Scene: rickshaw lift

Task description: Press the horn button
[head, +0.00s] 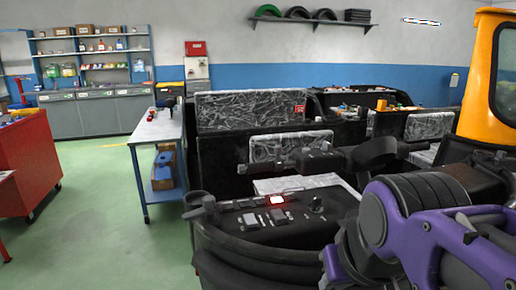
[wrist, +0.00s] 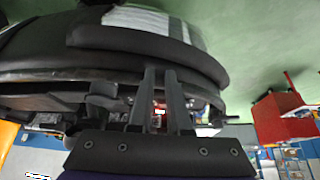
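A black control panel (head: 235,234) on the vehicle fills the lower middle of the head view. It carries a lit red button (head: 277,199), a grey rocker switch (head: 250,219), another switch (head: 278,215) and a round knob (head: 316,205). I cannot tell from markings which control is the horn button. My purple arm comes in from the right, beside the panel; its fingers cannot be made out there. In the upside-down wrist view, my gripper (wrist: 160,72) shows two grey fingers with a narrow empty gap. A small red patch (wrist: 160,103) shows between them; dark vehicle parts lie beyond.
Black vehicle bodywork and plastic-wrapped seats (head: 250,110) stand behind the panel. A yellow vehicle cab (head: 482,75) is at the right. A workbench (head: 157,130) and a red cabinet (head: 32,160) stand to the left, with clear green floor (head: 105,215) between them.

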